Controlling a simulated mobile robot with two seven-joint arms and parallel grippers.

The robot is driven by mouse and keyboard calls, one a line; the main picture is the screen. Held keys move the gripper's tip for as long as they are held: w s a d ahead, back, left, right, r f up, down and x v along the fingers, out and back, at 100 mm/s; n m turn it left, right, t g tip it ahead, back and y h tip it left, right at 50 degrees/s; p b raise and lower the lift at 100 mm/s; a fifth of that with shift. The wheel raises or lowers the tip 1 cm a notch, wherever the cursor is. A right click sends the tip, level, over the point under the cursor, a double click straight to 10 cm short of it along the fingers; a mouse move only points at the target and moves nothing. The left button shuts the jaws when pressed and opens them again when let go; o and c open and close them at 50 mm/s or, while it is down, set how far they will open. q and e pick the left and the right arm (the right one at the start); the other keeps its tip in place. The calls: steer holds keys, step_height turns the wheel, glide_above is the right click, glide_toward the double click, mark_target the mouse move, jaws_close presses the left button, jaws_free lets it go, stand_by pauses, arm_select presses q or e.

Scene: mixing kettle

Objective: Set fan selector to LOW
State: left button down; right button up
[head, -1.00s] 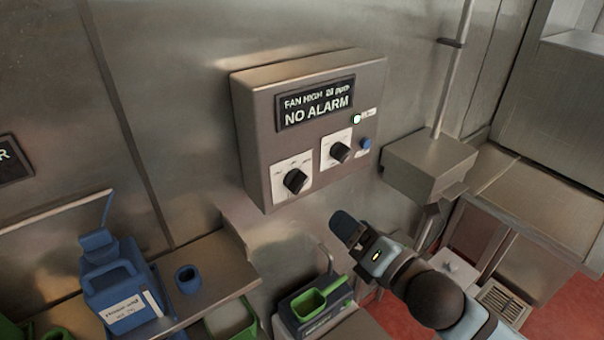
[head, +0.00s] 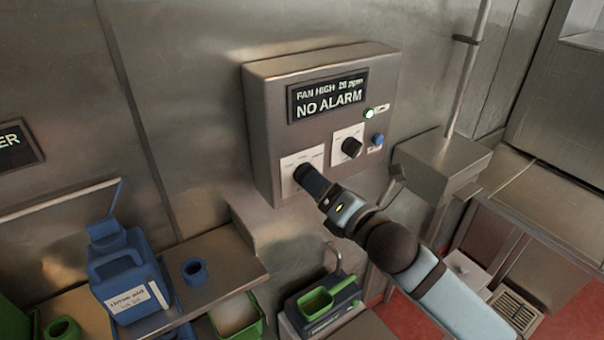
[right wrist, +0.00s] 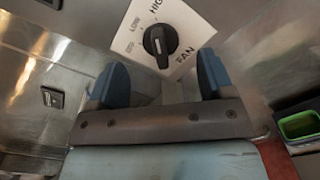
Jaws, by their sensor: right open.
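The steel control box (head: 262,130) is on the wall, and its display (head: 327,95) reads FAN HIGH, 28 ppm, NO ALARM. The fan selector is a black knob (right wrist: 160,41) on a white plate marked LOW, HIGH and FAN; a third label is too small to read surely. My left gripper is not in view.
A second black knob (head: 351,148), a lit green lamp (head: 368,113) and a blue button (head: 377,139) are to the right on the box. A green scoop (head: 316,302) lies lower down.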

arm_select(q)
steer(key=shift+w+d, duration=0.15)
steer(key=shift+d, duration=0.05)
arm_select(e)
steer(key=shift+x, duration=1.65)
steer(key=shift+c, duration=0.2)
jaws_close()
steer(key=n+p, duration=0.1)
steer(key=n, duration=0.7)
steer(key=shift+a+r+p, duration=0.1)
steer(key=shift+r+p, duration=0.05)
steer(key=shift+p, duration=0.25)
steer(key=c, duration=0.9)
jaws_free()
steer(key=shift+s+a+n, duration=0.1)
steer(key=shift+n, duration=0.3)
steer(key=shift+c, duration=0.2)
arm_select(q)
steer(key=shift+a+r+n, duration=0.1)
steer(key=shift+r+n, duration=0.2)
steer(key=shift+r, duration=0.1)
arm_select(e)
steer(key=o, duration=0.4)
